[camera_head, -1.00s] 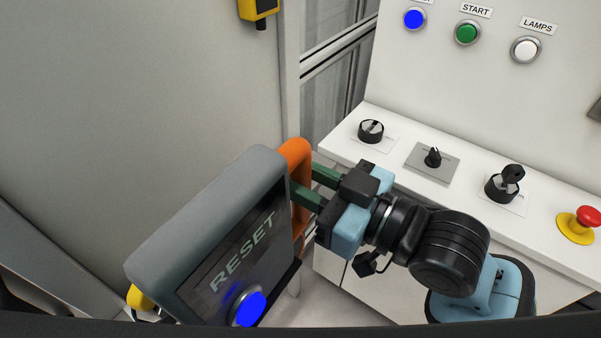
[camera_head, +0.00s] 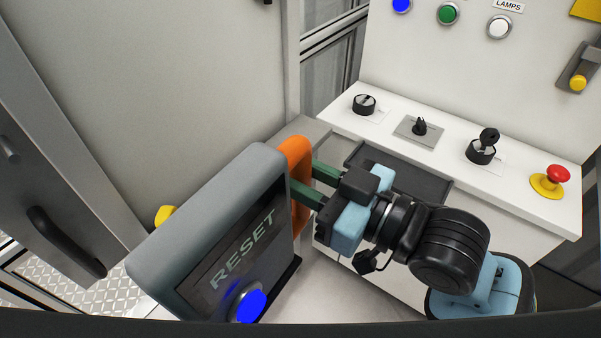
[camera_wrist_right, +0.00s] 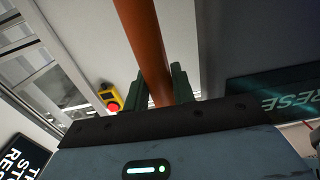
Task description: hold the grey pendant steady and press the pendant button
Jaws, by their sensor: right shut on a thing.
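The grey pendant (camera_head: 195,215) is in the lower left middle of the head view, tilted, with RESET on its dark face. Its blue pendant button (camera_head: 248,305) is at the lower end of that face, with nothing touching it. An orange handle (camera_head: 301,150) runs along its right side. My right gripper (camera_head: 308,183) is shut on this handle, with its green fingers on it. In the right wrist view the handle (camera_wrist_right: 143,40) passes between the fingers (camera_wrist_right: 162,85), and part of the RESET face shows at the right. My left gripper is not in view.
A white console (camera_head: 445,135) with knobs, a key switch (camera_head: 482,148) and a red emergency button (camera_head: 558,174) stands behind my right arm. A dark tray (camera_head: 415,180) is in front of it. A grey door with a black handle (camera_head: 65,240) is at the left.

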